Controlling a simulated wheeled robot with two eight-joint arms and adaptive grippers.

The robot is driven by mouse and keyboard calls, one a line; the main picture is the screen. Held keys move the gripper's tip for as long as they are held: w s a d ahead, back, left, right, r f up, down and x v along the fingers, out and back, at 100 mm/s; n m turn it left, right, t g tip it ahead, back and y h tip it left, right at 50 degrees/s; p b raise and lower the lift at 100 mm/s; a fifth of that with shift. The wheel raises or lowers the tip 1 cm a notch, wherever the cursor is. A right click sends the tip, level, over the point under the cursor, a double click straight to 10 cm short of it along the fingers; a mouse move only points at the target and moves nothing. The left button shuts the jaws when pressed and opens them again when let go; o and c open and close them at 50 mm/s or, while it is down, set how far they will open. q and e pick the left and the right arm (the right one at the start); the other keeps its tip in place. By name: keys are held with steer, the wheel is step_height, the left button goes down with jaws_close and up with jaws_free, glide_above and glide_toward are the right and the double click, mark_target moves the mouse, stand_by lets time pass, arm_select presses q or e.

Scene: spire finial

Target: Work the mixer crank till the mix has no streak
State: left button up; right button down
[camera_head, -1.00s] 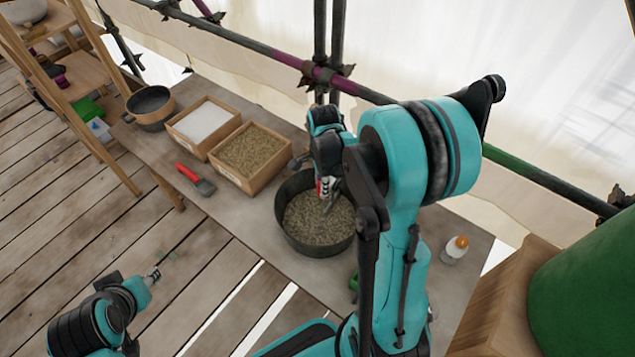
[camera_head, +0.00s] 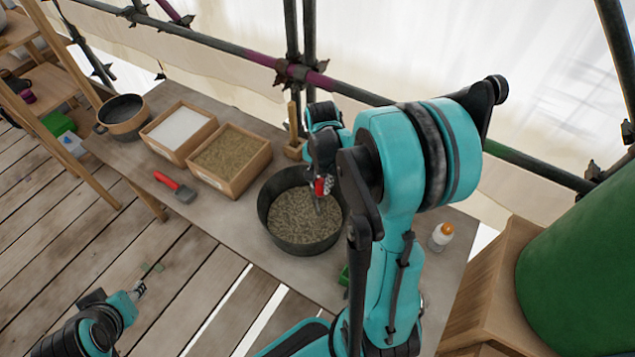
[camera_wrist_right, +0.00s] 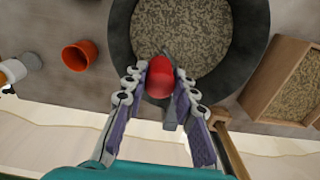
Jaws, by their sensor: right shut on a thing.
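A dark round tub (camera_head: 275,241) stands on the wooden bench and holds a grey-beige speckled mix (camera_head: 297,222). The mix looks evenly grainy, with no clear streak in the parts I see. My right gripper (camera_head: 323,180) is above the tub's right side, shut on a red handle (camera_head: 319,188). A grey part runs from the handle down towards the mix. In the right wrist view the red handle (camera_wrist_right: 159,78) sits between both fingers, over the rim of the tub (camera_wrist_right: 255,30); its lower part is partly hidden. My left gripper (camera_head: 139,290) is empty, low at left; its opening is too small to judge.
Two wooden trays, one white-filled (camera_head: 158,147) and one grain-filled (camera_head: 250,177), stand left of the tub. A red-handled scraper (camera_head: 180,190) lies in front. A dark pot (camera_head: 123,127) is farther left, a white bottle (camera_head: 441,237) right. An orange cup (camera_wrist_right: 78,56) shows in the wrist view.

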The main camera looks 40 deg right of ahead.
steer(key=shift+d, duration=0.1)
stand_by(0.4)
steer(key=c, duration=1.2)
jaws_free()
step_height(320, 180, up, 12)
